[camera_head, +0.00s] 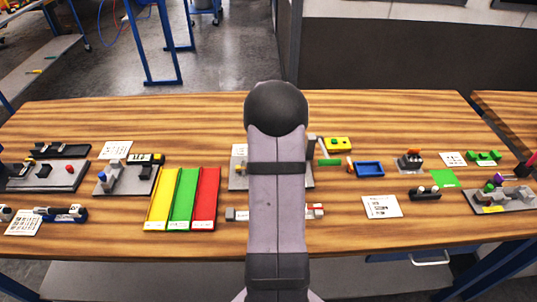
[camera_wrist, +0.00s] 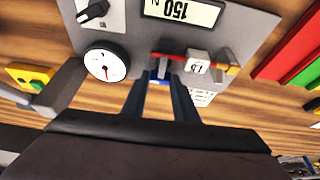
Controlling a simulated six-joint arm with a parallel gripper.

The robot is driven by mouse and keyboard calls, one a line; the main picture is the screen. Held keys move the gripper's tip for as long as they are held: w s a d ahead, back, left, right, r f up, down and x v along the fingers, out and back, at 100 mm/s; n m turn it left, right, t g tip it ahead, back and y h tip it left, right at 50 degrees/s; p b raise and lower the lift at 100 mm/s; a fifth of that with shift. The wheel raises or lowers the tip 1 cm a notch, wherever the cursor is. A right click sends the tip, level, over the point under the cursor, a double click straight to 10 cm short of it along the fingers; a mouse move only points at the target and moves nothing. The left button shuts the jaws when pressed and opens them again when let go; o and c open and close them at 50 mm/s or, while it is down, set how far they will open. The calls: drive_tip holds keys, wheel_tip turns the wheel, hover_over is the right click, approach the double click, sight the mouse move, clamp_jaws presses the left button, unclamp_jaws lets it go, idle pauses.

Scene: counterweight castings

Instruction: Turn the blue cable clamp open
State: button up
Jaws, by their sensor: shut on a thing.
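In the wrist view, the two fingers of my gripper (camera_wrist: 158,84) reach up to the near edge of a grey panel. They are shut on a small blue piece, which looks like the blue cable clamp (camera_wrist: 154,76). Only a little of it shows between the fingertips, so its turn angle cannot be told. A red bar (camera_wrist: 168,57) lies just beyond it, with a white labelled block (camera_wrist: 197,62) to its right. In the head view, my arm hides the gripper and the clamp.
The grey panel (camera_wrist: 120,45) carries a round dial gauge (camera_wrist: 104,63), a black-and-white switch (camera_wrist: 92,10) and a display (camera_wrist: 183,10). Yellow, green and red trays (camera_head: 182,200) lie left of my arm in the head view. A blue tray (camera_head: 369,175) is to the right.

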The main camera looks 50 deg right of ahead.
drive_tip(key=n+b, duration=0.2)
drive_tip(key=n+t+y+b, duration=0.1)
drive_tip(key=b, duration=0.1)
drive_tip(key=shift+d+f+n, duration=0.15)
drive_tip(key=shift+f+n, duration=0.05)
drive_tip(key=shift+n, duration=0.2)
drive_tip(key=shift+s+r+n+y+b, duration=0.15)
drive_tip(key=shift+n+y+b, duration=0.15)
drive_tip(key=shift+n+b, duration=0.7)
drive_tip(key=shift+r, duration=0.1)
drive_tip(key=o, duration=1.1)
drive_tip(key=shift+c, duration=0.2)
